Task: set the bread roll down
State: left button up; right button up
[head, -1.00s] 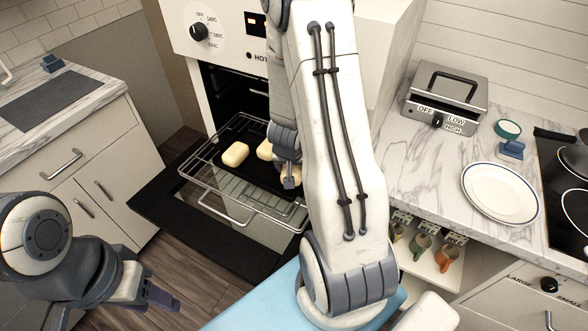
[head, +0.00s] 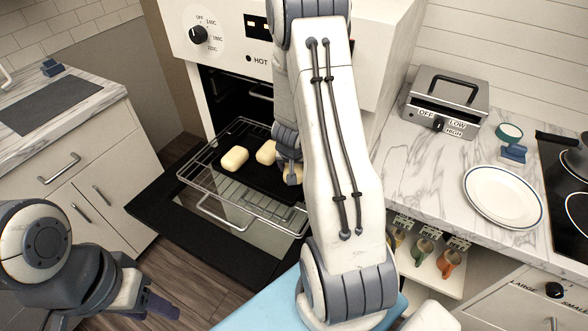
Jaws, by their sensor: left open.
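Two pale bread rolls lie on a black baking tray (head: 249,177) on the pulled-out oven rack: one roll (head: 234,159) at the left, another (head: 266,152) right of it. My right gripper (head: 291,176) is over the right part of the tray, partly hidden by its own arm. A bit of pale roll shows beside its tip; the arm hides the rest. I cannot tell whether its jaws are open or whether they touch that roll. My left gripper (head: 163,306) is open and empty at lower left, away from the rolls.
The oven door (head: 150,212) hangs open under the wire rack (head: 200,180). On the right counter stand a press grill (head: 445,115), a white plate (head: 503,196) and a stove. Mugs (head: 422,250) sit on a shelf below. The left counter has free room.

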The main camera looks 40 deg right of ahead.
jog(key=shift+f, duration=0.25)
jog(key=o, duration=1.4)
jog(key=shift+r, duration=0.1)
jog(key=shift+r, duration=0.1)
